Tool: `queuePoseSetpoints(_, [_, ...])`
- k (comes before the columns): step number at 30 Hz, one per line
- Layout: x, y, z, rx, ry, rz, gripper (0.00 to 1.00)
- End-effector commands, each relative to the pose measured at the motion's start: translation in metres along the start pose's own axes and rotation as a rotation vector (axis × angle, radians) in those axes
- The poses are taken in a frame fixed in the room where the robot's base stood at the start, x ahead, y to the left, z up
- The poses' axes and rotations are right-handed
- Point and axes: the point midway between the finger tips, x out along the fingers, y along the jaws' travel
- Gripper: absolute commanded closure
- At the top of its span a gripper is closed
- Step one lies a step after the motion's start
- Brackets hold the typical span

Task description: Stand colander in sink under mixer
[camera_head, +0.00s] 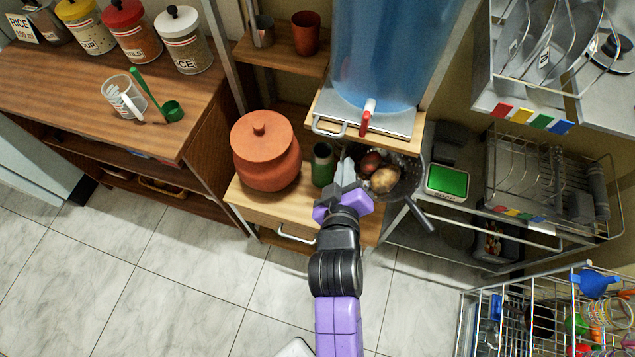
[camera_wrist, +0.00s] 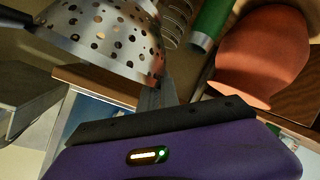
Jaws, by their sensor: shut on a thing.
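The colander (camera_head: 412,168) is a dark, perforated metal bowl with a long handle sticking out to the lower right. It is at the wooden stand, below the blue water bottle, and holds potatoes (camera_head: 384,180). In the wrist view the perforated colander (camera_wrist: 100,42) fills the upper left, its dark handle at the left edge. My gripper (camera_head: 347,172) is at the colander's left side. In the wrist view my gripper's fingers (camera_wrist: 160,88) are shut at the colander's rim; the exact contact is partly hidden. I cannot make out a sink or mixer.
An orange clay pot (camera_head: 265,155) and a green cylinder (camera_head: 323,165) stand close to the left. The water bottle's red-handled tap (camera_head: 366,118) hangs above.

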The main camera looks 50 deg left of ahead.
Motion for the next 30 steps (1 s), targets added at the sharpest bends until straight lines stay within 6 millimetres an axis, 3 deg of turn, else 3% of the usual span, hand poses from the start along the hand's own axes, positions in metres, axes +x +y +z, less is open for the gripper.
queuePoseSetpoints(5, [0.010,-0.021,0.019,-0.006,0.001,-0.005,1.00])
queuePoseSetpoints(18, [0.047,-0.085,0.092,-0.005,0.004,-0.002,1.00])
queuePoseSetpoints(30, [0.061,-0.112,0.122,-0.004,0.004,-0.003,1.00])
